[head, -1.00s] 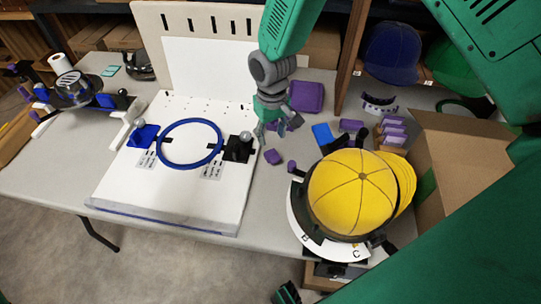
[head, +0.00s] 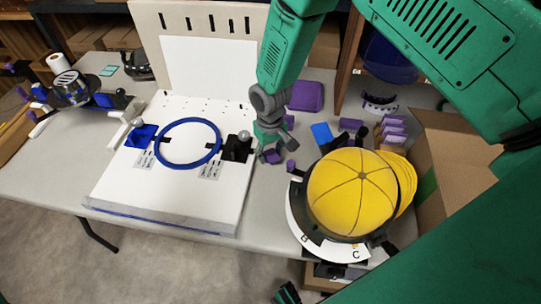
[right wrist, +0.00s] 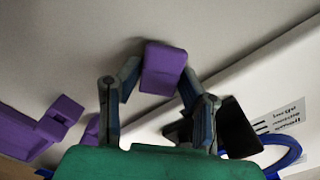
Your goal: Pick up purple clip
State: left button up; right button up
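A small purple clip (head: 272,156) lies on the grey table just right of the white board. My right gripper (head: 268,150) is low over it, pointing down, and partly hides it. In the right wrist view the clip (right wrist: 163,68) sits between the two fingertips (right wrist: 158,80). The fingers look open around it; firm contact on both sides does not show. Another small purple piece (head: 291,165) stands just to the right, and one (head: 289,122) lies behind the gripper.
The white board (head: 125,200) with a blue hoop (head: 160,154) and a black holder (head: 238,147) is close on the left. A yellow cap (head: 350,195) on a round stand is close on the right. A blue block (head: 322,133) and purple tray (head: 306,96) lie behind.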

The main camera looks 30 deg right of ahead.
aim_at(270, 153)
jog(key=shift+d, duration=0.1)
jog(key=shift+c, duration=1)
notch_tip(270, 153, up, 10)
jog(key=shift+p, duration=0.5)
